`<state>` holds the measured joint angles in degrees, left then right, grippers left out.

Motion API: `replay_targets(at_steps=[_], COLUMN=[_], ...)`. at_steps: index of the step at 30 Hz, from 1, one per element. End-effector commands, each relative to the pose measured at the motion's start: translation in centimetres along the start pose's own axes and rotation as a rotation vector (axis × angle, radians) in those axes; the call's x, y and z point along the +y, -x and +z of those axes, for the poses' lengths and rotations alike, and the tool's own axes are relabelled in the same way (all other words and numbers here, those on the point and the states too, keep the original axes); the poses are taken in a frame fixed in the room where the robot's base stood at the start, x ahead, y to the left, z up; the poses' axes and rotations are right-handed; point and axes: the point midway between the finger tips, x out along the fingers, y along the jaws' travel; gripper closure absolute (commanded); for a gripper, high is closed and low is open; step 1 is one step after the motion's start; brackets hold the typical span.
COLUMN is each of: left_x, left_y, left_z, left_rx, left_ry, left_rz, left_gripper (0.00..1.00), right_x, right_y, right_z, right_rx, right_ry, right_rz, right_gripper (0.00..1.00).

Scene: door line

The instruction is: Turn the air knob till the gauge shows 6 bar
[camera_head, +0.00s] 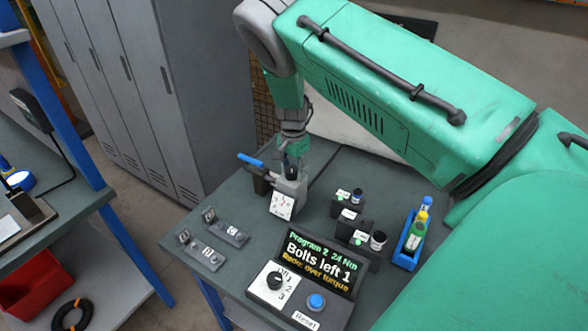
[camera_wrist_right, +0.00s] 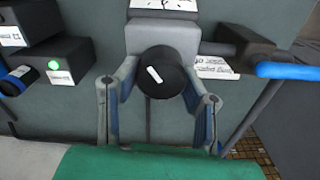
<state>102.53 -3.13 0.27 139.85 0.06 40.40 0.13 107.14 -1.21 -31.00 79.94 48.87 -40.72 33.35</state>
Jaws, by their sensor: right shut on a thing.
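The air knob (camera_wrist_right: 168,84) is a round black knob with a white mark, on a grey regulator body (camera_wrist_right: 158,37). The mark slants from upper left to lower right in the right wrist view. My right gripper (camera_wrist_right: 160,90) is shut on the knob, with a blue-padded finger on each side. In the head view my right gripper (camera_head: 292,166) reaches down onto the regulator from above. The gauge (camera_head: 282,205) has a white face below the gripper; its needle is too small to read. Only the gauge's edge (camera_wrist_right: 180,4) shows in the wrist view.
A blue-handled lever (camera_head: 250,160) sits just left of the regulator. A display box (camera_head: 318,262) with a selector knob and blue button stands at the front. Black boxes (camera_head: 350,215) and a blue bottle rack (camera_head: 408,243) stand to the right. Grey lockers (camera_head: 150,80) are behind.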

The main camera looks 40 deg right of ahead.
Motion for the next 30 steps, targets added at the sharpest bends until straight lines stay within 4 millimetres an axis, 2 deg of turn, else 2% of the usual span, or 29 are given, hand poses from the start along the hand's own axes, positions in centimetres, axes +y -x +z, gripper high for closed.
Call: replay_targets(at_steps=[1,15,16,17,18,27,30], left_x=[0.0,0.0,0.0,0.0,0.0,-0.01,0.01], left_y=[-0.01,-0.01,-0.01,-0.01,-0.01,0.04,0.09], left_z=[0.0,0.0,0.0,0.0,0.0,0.13,0.34], left_rx=[0.0,0.0,0.0,0.0,0.0,0.002,0.002], left_ry=[0.0,0.0,0.0,0.0,0.0,0.0,0.0], left_rz=[0.0,0.0,0.0,0.0,0.0,0.0,0.0], left_gripper=[0.78,0.78,0.78,0.78,0.78,0.78,0.78], right_x=[-0.11,-0.15,-0.16,-0.16,-0.15,-0.06,-0.1], right_y=[-0.16,-0.09,-0.09,-0.08,-0.07,-0.08,0.56], right_z=[0.75,0.98,0.98,0.98,0.92,0.22,0.14], right_rx=[-0.014,-0.014,-0.014,-0.014,-0.013,-0.01,-0.01], right_ry=[0.003,0.004,0.004,0.004,0.004,0.002,0.002], right_rz=[0.002,0.002,0.002,0.002,0.002,0.0,-0.001], right_gripper=[0.93,0.93,0.6,0.5,0.44,0.44,0.44])
